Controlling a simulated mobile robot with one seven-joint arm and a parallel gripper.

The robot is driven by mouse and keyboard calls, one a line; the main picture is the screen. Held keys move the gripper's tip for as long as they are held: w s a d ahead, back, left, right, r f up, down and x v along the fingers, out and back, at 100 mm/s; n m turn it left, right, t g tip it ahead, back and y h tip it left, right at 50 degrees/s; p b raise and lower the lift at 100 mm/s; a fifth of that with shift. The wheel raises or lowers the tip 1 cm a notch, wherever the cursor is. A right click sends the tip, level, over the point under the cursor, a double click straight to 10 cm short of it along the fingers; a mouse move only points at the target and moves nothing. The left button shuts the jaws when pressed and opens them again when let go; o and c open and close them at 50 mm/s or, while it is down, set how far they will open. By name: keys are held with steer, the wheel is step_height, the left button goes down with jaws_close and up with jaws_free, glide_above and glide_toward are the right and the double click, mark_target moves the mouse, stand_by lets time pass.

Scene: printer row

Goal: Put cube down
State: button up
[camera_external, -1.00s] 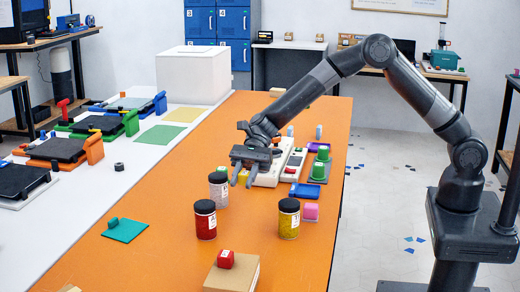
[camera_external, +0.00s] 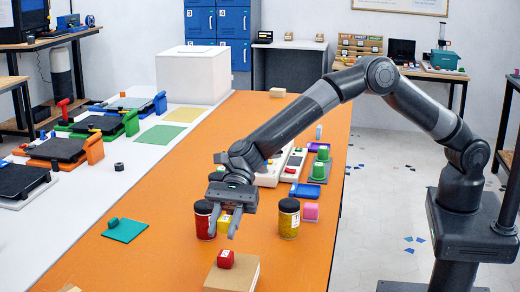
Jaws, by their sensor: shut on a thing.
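My gripper (camera_external: 225,232) is shut on a small yellow cube (camera_external: 224,224), which shows between its two downward fingers. It is over the orange table (camera_external: 150,260), between a red jar (camera_external: 203,222) on the left and a yellow jar (camera_external: 289,220) on the right. The left finger overlaps the red jar's edge in the picture; I cannot tell if they touch. The cube's height above the table is hard to tell.
A teal mat (camera_external: 125,231) with a small teal piece lies at left. The table between mat and red jar is clear. Printers (camera_external: 60,150) line the white table.

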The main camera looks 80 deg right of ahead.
steer(key=shift+s+a+f, duration=0.1)
steer(key=shift+a+f, duration=0.4)
steer(key=shift+f, duration=0.45)
steer(key=shift+s+a+f, duration=0.1)
steer(key=shift+a+f, duration=0.35)
steer(key=shift+f, duration=0.55)
steer(key=shift+s+a+f, duration=0.1)
steer(key=shift+a+f, duration=0.4)
steer(key=shift+f, duration=0.45)
steer(key=shift+f, duration=0.35)
steer(key=o, duration=0.9)
steer(key=shift+o, duration=0.2)
steer(key=shift+r, duration=0.1)
steer(key=shift+r, duration=0.4)
steer(key=v, duration=1.2)
